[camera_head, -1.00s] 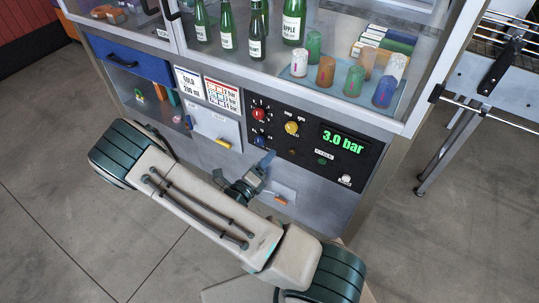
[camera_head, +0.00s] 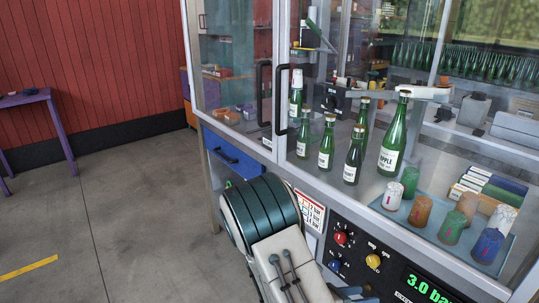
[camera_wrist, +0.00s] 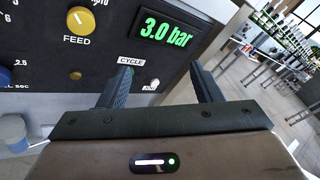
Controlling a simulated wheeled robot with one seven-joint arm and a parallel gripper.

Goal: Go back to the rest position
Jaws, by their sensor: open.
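My gripper (camera_wrist: 158,84) shows in the wrist view with its two dark fingers apart and nothing between them. It faces the black control panel (camera_wrist: 112,35), whose display (camera_wrist: 167,32) reads 3.0 bar. A CYCLE label (camera_wrist: 131,61) and a small white button (camera_wrist: 151,85) show between the fingers. I cannot tell whether a finger touches the panel. In the head view my arm covers part of the cabinet front, and only a small piece of the gripper end may show low in the picture.
The glass cabinet holds several green bottles (camera_head: 394,138) and a tray (camera_head: 455,262) with coloured capsule stacks (camera_head: 453,228). A blue drawer (camera_head: 232,154) is at its left. A purple table (camera_head: 50,128) stands far left by the red wall. The floor (camera_head: 120,215) between is clear.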

